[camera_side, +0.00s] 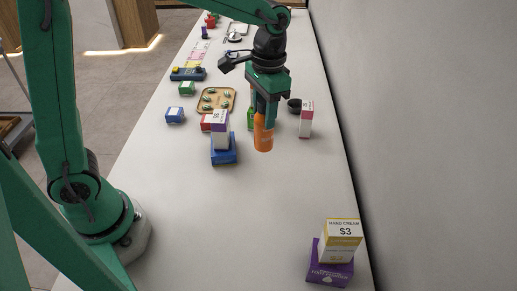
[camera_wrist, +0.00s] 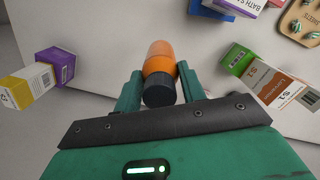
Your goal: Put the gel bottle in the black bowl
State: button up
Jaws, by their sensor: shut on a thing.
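The gel bottle (camera_side: 263,136) is orange with a dark cap. My gripper (camera_side: 263,108) is shut on it from above, around its upper part. In the wrist view the bottle (camera_wrist: 159,60) sits between the two green fingers (camera_wrist: 157,88), its dark cap toward me. It hangs roughly upright; whether its base is clear of the counter is hard to tell. The black bowl (camera_side: 294,104) is small and stands behind and right of the bottle, partly hidden by the white and red box. I cannot make out the bowl in the wrist view.
A white and red box (camera_side: 305,122) stands in front of the bowl. A green box (camera_side: 251,119) and a blue box (camera_side: 223,154) with a purple-white box on top are left of the bottle. A wooden tray (camera_side: 233,104) lies behind.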

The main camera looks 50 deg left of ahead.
jog(key=w+a+n, duration=0.1)
jog(key=a+n, duration=0.2)
jog(key=a, duration=0.6)
jog(key=shift+w+r, duration=0.15)
jog(key=shift+w, duration=0.25)
jog(key=shift+w, duration=0.1)
jog(key=w+a+f+n, duration=0.1)
jog(key=w+n, duration=0.8)
jog(key=n, duration=0.2)
jog(key=w+a+f+n+t, duration=0.1)
jog(key=w+a+f+n, duration=0.1)
jog(key=w+n, duration=0.6)
jog(key=w+a+f+n, duration=0.2)
jog(key=w+n, duration=0.7)
jog(key=n, duration=0.6)
jog(key=shift+w+f, duration=0.25)
jog(key=shift+w, duration=0.05)
jog(key=shift+f, duration=0.15)
jog(key=shift+f, duration=2.35)
